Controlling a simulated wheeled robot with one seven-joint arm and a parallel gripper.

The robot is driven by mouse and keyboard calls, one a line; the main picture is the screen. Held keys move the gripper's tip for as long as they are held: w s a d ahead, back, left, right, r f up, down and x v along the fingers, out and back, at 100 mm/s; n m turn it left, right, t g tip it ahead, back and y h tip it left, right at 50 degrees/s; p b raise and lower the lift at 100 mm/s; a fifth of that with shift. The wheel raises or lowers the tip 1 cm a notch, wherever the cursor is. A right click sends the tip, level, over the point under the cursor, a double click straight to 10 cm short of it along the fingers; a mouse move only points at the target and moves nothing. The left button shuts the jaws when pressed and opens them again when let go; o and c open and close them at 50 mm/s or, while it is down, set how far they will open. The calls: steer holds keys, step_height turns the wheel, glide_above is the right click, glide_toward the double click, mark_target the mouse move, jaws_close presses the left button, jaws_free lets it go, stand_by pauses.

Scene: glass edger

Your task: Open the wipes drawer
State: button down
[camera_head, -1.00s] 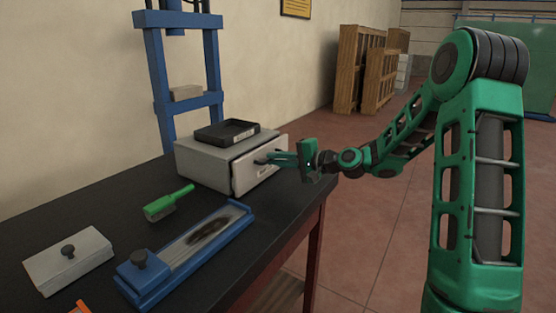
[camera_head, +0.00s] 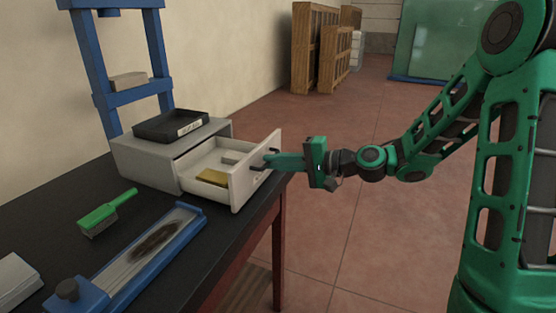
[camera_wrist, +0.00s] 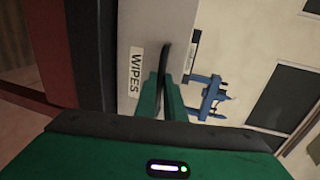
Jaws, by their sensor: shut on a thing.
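The wipes drawer (camera_head: 236,190) stands well out of its grey cabinet (camera_head: 140,160) on the dark table. A yellow block (camera_head: 212,178) and a grey piece lie inside it. My gripper (camera_head: 268,161) is shut on the dark handle of the drawer's front. In the wrist view the drawer front carries a WIPES label (camera_wrist: 135,72), and my gripper's green fingers (camera_wrist: 161,95) close around the dark handle (camera_wrist: 165,60) beside that label.
A black tray (camera_head: 160,132) sits on the cabinet. A green brush (camera_head: 105,213), a blue-framed tray (camera_head: 135,262) and a grey block (camera_head: 15,280) lie on the table (camera_head: 75,255). A blue frame (camera_head: 90,70) stands behind. The floor to the right is open.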

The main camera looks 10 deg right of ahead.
steer(key=shift+s+f, duration=0.1)
steer(key=shift+f, duration=0.05)
steer(key=c, duration=1.8)
jaws_free()
steer(key=shift+c, duration=0.2)
steer(key=shift+d, duration=0.1)
steer(key=v, duration=1)
steer(key=shift+d, duration=0.3)
